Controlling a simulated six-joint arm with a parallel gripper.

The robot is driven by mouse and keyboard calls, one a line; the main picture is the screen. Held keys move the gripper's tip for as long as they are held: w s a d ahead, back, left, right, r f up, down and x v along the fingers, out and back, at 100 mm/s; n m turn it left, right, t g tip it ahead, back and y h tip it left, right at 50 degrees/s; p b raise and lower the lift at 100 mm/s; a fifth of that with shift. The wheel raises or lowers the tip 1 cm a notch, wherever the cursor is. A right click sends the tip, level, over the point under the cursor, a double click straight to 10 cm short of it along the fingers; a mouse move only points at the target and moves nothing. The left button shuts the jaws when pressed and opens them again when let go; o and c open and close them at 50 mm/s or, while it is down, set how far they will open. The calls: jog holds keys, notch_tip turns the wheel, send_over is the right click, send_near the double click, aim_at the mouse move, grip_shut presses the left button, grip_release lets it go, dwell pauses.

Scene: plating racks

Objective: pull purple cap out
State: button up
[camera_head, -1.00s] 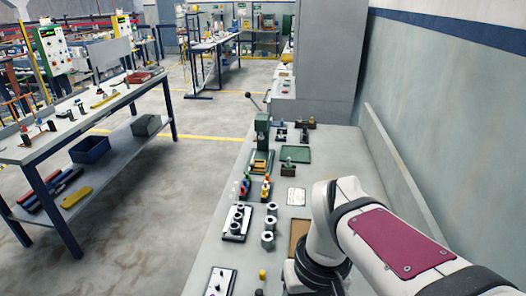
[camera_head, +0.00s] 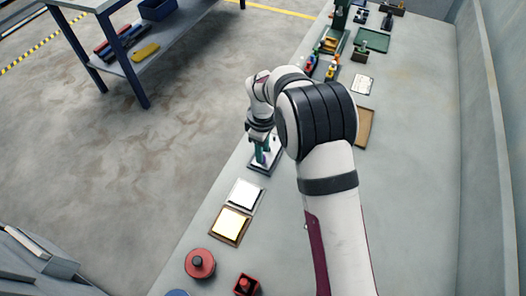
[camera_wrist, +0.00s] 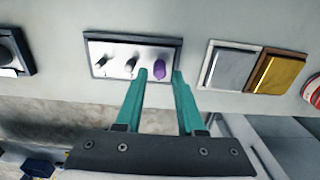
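The purple cap (camera_wrist: 159,69) sits on the right end of a white plate with a dark frame (camera_wrist: 112,46) in the wrist view. Two metallic pegs, one at the middle (camera_wrist: 131,65) and one at the left (camera_wrist: 104,58), stand beside it. My gripper (camera_wrist: 160,74) has teal fingers that are open, one to each side of the cap, with a small gap showing on both sides. In the head view my gripper (camera_head: 264,150) points down over the plate (camera_head: 262,168), and it and the arm hide the cap there.
A silver square pad (camera_head: 243,195) and a gold one (camera_head: 231,224) lie in front of the plate. A red round object (camera_head: 199,263) and a red block (camera_head: 246,284) are nearer. A brown tray (camera_head: 364,127) lies behind my arm.

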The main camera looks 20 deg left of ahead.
jog(key=shift+f, duration=1.25)
grip_shut()
jog(key=shift+c, duration=2.4)
grip_release()
grip_shut()
jog(key=shift+r, duration=0.15)
jog(key=shift+r, duration=2.5)
